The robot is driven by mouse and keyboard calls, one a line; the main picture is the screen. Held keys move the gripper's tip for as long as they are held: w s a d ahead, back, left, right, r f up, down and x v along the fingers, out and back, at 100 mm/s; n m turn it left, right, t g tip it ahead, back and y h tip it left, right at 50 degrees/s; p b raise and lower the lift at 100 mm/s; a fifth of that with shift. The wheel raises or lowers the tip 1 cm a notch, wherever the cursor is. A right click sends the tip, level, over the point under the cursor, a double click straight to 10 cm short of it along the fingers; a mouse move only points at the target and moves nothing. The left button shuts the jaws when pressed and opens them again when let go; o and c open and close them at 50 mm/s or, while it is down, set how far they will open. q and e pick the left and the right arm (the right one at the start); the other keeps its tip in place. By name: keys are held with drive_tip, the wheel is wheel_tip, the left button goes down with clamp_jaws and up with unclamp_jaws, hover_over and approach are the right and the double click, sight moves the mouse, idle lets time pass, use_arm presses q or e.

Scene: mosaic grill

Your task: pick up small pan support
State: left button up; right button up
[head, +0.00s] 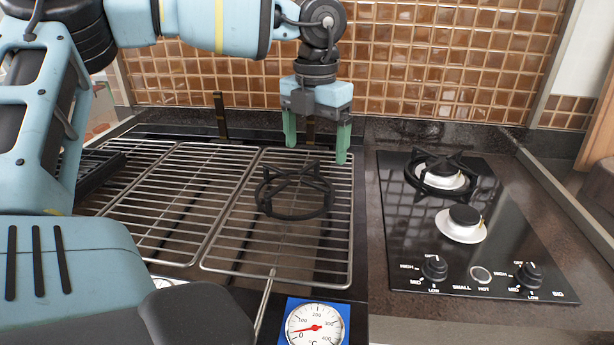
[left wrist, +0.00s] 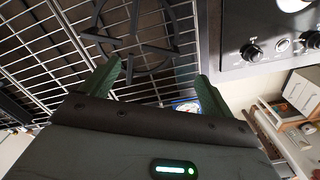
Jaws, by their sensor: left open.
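The small pan support (head: 295,190) is a black ring with several prongs. It lies on the right-hand wire grill rack (head: 230,262). My left gripper (head: 317,152) points down with its green fingers apart and empty, above the rack and behind the pan support in the head view. In the left wrist view, the pan support (left wrist: 138,32) shows in the upper middle, beyond the open fingers (left wrist: 158,84), not between them. My right gripper is not in view.
A black gas hob (head: 480,262) stands to the right, with a second pan support (head: 440,172) on its rear burner and a bare front burner (head: 462,222). A dial thermometer (head: 316,324) sits at the front. A tiled wall (head: 430,60) closes the back.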

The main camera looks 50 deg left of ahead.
sight(314, 185)
use_arm(q)
drive_tip(key=shift+d+f, duration=0.1)
drive_tip(key=shift+f, duration=0.05)
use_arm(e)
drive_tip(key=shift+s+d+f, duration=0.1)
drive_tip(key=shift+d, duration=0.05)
use_arm(q)
wheel_tip(314, 185, down, 2)
drive_tip(key=shift+s+f, duration=0.1)
drive_tip(key=shift+f+p, duration=0.5)
drive_tip(key=shift+f, duration=2.25)
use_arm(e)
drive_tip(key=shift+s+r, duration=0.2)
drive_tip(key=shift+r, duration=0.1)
use_arm(q)
drive_tip(key=shift+c, duration=0.5)
drive_tip(key=c, duration=1)
drive_tip(key=shift+c, duration=0.8)
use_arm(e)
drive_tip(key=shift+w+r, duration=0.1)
use_arm(q)
drive_tip(key=shift+r, duration=0.1)
